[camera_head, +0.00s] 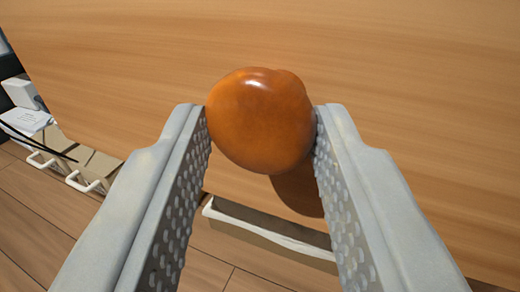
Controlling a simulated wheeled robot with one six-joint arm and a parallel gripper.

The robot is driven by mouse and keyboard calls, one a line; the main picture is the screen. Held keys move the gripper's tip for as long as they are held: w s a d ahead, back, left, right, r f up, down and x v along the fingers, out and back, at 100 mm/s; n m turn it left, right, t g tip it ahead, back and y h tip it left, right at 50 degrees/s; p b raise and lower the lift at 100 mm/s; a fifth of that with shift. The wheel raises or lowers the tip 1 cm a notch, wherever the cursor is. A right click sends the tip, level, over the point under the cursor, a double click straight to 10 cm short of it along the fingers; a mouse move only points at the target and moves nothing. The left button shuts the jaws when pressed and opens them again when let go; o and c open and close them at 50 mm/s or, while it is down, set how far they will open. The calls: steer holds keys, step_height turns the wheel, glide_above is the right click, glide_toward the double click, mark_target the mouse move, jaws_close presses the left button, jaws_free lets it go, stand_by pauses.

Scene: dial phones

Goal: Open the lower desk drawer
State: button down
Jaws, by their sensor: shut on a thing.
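A round, glossy orange-brown wooden knob (258,122) stands out from a light wood drawer front (420,110) in the middle of the view. My gripper (262,118) has one finger on each side of the knob, and both fingertips touch it. The jaws are shut on the knob. The knob's shadow falls on the wood just below and to its right. I cannot tell from this view how far the drawer stands out.
A wooden plank floor (40,220) shows below and to the left. A low white-edged strip (270,230) lies under the drawer front. At the left are a white plug-like box (20,92), dark cables, and beige pieces with white handles (85,182).

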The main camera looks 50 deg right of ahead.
steer(key=shift+a, duration=0.1)
steer(key=c, duration=1)
jaws_free()
steer(key=v, duration=1.7)
steer(key=shift+s+a, duration=0.1)
steer(key=shift+s, duration=0.15)
